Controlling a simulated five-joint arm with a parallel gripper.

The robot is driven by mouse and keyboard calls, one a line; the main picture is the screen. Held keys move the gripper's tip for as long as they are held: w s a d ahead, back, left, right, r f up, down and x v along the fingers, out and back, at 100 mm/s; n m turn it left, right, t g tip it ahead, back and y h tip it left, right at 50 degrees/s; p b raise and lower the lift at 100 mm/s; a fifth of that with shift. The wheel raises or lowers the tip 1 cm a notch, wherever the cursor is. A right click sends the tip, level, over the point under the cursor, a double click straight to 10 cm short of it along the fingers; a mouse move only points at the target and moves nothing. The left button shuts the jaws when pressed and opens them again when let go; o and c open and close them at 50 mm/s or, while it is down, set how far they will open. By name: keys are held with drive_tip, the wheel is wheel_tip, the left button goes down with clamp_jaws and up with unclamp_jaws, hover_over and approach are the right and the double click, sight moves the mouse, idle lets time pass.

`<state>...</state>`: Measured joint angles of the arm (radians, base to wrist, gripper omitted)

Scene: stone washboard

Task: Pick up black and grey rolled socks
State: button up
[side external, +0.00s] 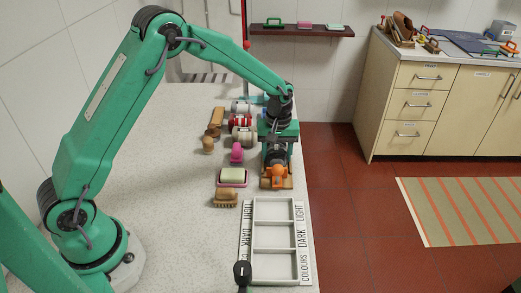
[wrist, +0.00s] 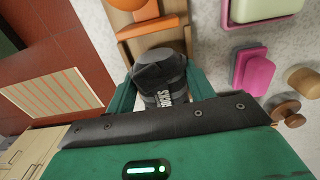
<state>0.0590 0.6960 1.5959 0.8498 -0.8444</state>
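The black and grey rolled socks (wrist: 160,75) sit between the two green fingers of my gripper (wrist: 161,88) in the wrist view. A white printed label shows on the grey part. The fingers flank the roll closely on both sides; whether they press on it cannot be told. In the side view the dark roll (side external: 274,155) is just below my gripper (side external: 278,142), behind an orange item on a wooden board. Part of the roll is hidden by the gripper's dark front edge.
The orange item (side external: 277,171) on its board stands close to the socks. A pink dish with soap (side external: 232,176), a pink object (side external: 237,152), a wooden brush (side external: 226,198) and wooden pieces lie left. A white sorting tray (side external: 273,223) is nearer the camera. The counter's edge is close on the right.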

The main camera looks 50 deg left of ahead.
drive_tip(key=c, duration=0.5)
drive_tip(key=shift+r, duration=5)
drive_tip(key=r, duration=0.1)
wheel_tip(320, 180, up, 4)
hover_over(277, 151)
drive_tip(key=s+d+m, duration=1.6)
drive_tip(key=s+m, duration=0.2)
drive_tip(key=s, duration=0.2)
wheel_tip(277, 151, down, 8)
drive_tip(key=shift+w+r, duration=0.25)
